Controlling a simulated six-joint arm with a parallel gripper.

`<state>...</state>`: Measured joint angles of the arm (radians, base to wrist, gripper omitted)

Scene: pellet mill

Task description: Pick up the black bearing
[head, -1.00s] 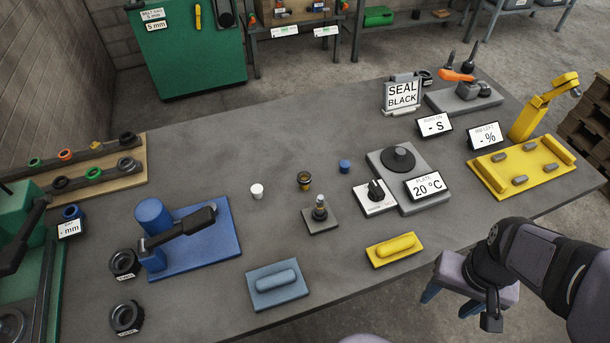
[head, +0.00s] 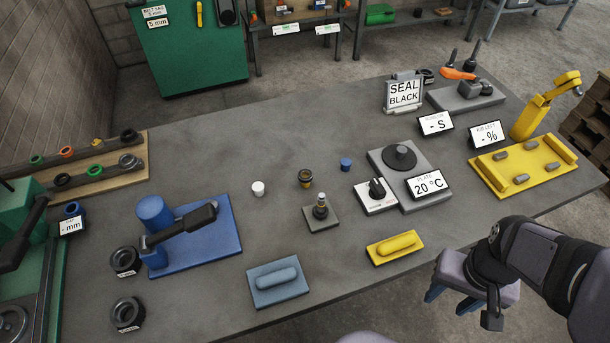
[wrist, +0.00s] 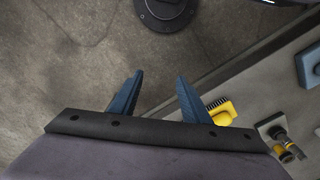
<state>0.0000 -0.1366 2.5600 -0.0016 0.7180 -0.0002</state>
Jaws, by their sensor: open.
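Two thick black rings lie at the table's left front, the upper one (head: 125,261) and the lower one (head: 127,313), each with a small label too small to read. A small dark piece with a brassy middle (head: 305,178) stands at mid-table between a white piece (head: 258,188) and a blue one (head: 346,164). I cannot tell for certain which of these is the black bearing. My gripper (head: 448,300) is over the table's front right edge, far from them. In the wrist view its blue fingers (wrist: 157,78) are apart, with nothing between them.
A blue lever press (head: 220,235), grey-blue block (head: 277,282), yellow-handled block (head: 397,247), small post stand (head: 320,215) and hot plate (head: 415,165) stand on the table (head: 215,150). A sign (head: 403,93) reads "SEAL BLACK". The table's middle back is clear.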

